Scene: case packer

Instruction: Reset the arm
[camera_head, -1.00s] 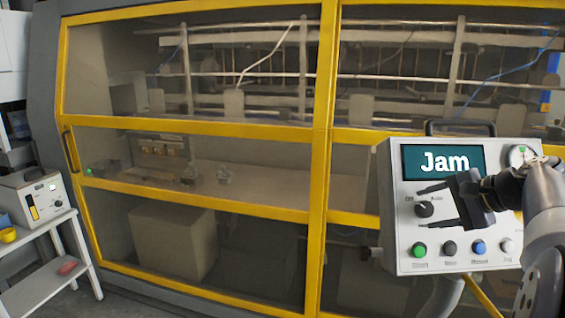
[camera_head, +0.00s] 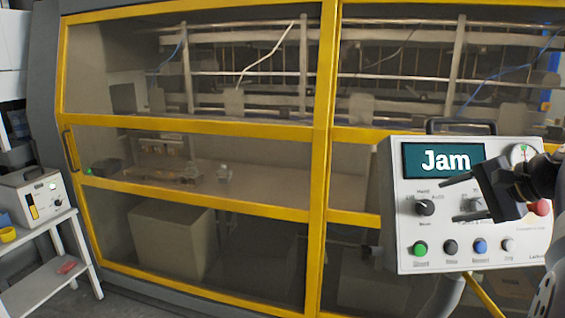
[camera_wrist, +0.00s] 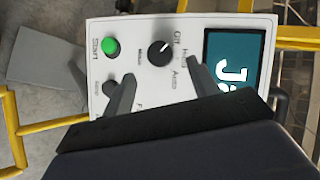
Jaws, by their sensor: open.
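My gripper (camera_head: 462,200) is open and empty in front of the control panel (camera_head: 400,240) at the right of the head view. Its two dark fingers point left, towards the black selector knob (camera_head: 425,208). A gap shows between the fingers and the knob in the picture; I cannot tell the depth. In the wrist view the fingers (camera_wrist: 160,88) spread over the panel face, with the selector knob (camera_wrist: 160,53) beyond them. The panel screen (camera_head: 444,161) reads "Jam". My arm and gripper hide part of the panel's right side.
Green (camera_head: 420,248), black (camera_head: 450,247), blue (camera_head: 480,246) and white (camera_head: 508,245) buttons line the panel's lower edge. A red button (camera_head: 540,208) shows beside my gripper. The yellow-framed machine (camera_head: 322,180) stands behind, its doors closed. A white side table (camera_head: 60,215) stands at far left.

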